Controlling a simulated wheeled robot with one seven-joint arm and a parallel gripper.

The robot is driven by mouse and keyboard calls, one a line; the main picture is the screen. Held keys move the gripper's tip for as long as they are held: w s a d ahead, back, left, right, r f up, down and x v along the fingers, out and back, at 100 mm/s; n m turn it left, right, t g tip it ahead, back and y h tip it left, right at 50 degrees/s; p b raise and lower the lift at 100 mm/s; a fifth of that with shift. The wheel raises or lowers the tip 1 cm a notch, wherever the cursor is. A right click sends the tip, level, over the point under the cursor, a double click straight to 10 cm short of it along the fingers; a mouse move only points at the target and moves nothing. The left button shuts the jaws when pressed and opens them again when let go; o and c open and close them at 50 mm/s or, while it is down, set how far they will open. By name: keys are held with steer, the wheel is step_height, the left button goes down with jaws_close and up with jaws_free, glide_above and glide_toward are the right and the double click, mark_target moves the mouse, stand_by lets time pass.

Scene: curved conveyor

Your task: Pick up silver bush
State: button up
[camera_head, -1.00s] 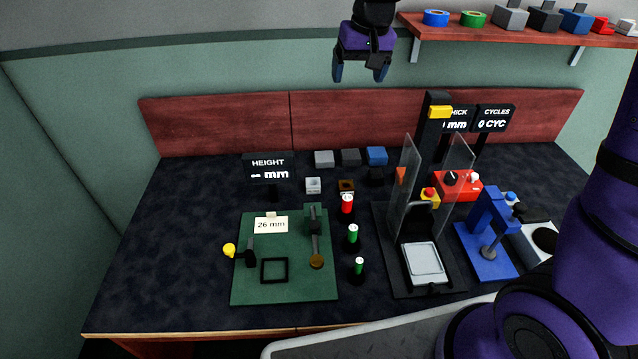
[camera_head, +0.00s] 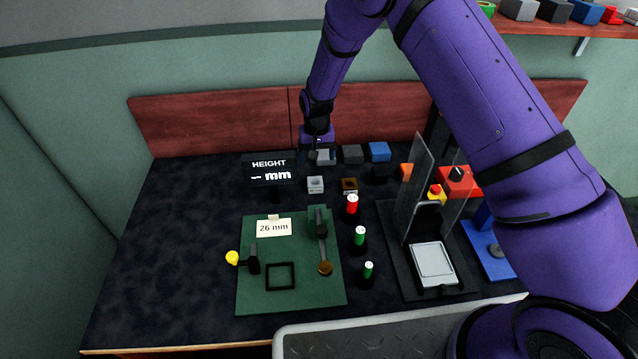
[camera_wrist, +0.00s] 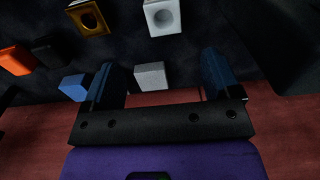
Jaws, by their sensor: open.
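The silver bush (camera_head: 316,184) is a small light grey block with a round recess, standing on the dark table in front of the row of blocks. In the wrist view the silver bush (camera_wrist: 165,17) is at the top edge, partly cut off, beyond the fingertips. My gripper (camera_head: 318,150) is low at the back of the table, behind the bush, by a plain light grey block (camera_head: 326,158). In the wrist view my gripper (camera_wrist: 160,62) is open with its fingers wide apart. The light grey block (camera_wrist: 150,76) shows between them; contact cannot be told.
A brown bush (camera_head: 349,186) stands right of the silver one. Dark grey (camera_head: 352,154) and blue (camera_head: 379,151) blocks stand at the back. Red (camera_head: 352,206) and green (camera_head: 360,236) cylinders stand in front. A green gauge mat (camera_head: 250,295) lies front left. The table's left side is clear.

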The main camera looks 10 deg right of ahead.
glide_above(315, 182)
steer(key=s, duration=0.2)
steer(key=f, duration=0.6)
steer(key=shift+w+d+f, duration=0.15)
steer(key=shift+w+f, duration=0.1)
steer(key=shift+f, duration=0.05)
steer(key=shift+a+f, duration=0.2)
steer(key=shift+f, duration=2.55)
steer(key=c, duration=1.1)
steer(key=shift+r, duration=0.1)
